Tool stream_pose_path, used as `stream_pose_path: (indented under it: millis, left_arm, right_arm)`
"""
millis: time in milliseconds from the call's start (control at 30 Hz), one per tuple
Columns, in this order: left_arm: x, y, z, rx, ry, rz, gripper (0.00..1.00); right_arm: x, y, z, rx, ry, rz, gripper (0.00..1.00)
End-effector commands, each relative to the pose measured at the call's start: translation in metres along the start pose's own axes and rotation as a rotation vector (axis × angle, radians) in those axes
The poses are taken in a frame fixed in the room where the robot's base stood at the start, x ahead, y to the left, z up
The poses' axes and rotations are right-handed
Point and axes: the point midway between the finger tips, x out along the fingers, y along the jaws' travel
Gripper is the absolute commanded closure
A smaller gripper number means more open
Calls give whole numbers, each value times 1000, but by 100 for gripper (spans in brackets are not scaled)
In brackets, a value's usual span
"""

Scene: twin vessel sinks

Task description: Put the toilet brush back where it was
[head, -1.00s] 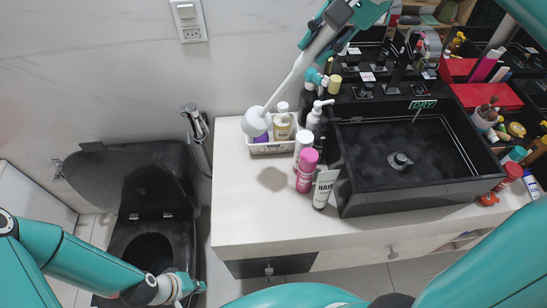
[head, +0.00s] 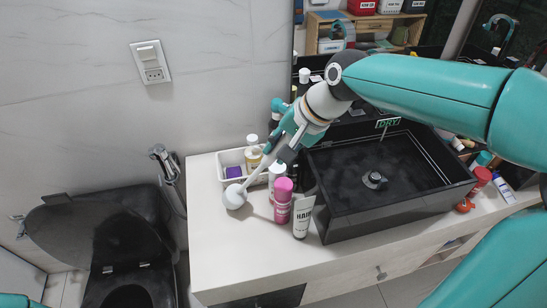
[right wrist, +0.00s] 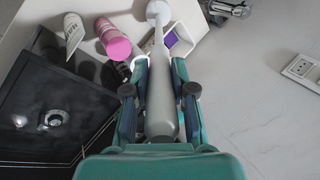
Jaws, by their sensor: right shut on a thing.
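The toilet brush has a round white head (head: 235,196) and a pale grey handle (head: 262,172). My right gripper (head: 286,142) is shut on its handle, over the counter. The brush tilts, its head down and to the left, in front of the white basket. I cannot tell whether the head touches the counter. In the right wrist view the handle (right wrist: 160,95) lies between the fingers of my right gripper (right wrist: 160,88), with the head at the top edge. My left gripper is out of view; only a bit of that arm shows at bottom left.
A black toilet (head: 125,235) with raised lid stands left of the white counter (head: 235,250). A hand sprayer (head: 168,170) hangs on the wall between them. A white basket (head: 228,160), a pink can (head: 283,200), a HAIR tube (head: 303,215) and a black sink (head: 345,215) crowd the brush.

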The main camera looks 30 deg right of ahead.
Motion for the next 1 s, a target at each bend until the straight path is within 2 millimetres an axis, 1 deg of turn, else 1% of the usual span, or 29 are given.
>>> stream_pose_path:
  millis: [33,133,200,367,400,533,567,867,1000]
  left_arm:
    - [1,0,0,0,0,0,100]
    - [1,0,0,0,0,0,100]
    - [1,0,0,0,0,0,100]
    - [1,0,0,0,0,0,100]
    - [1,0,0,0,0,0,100]
    - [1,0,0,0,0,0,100]
    - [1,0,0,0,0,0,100]
    - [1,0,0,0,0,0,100]
    - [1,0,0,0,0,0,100]
  right_arm:
    - [8,5,0,2,-2,3,100]
    - [17,10,0,3,-1,1,100]
    - [20,11,0,2,0,-1,100]
    - [20,11,0,1,0,-1,100]
    - [21,12,0,0,-1,0,74]
    - [21,11,0,1,-1,0,52]
    - [21,11,0,1,-1,0,50]
    - [19,11,0,0,0,-1,50]
    - [10,10,-1,0,2,-2,50]
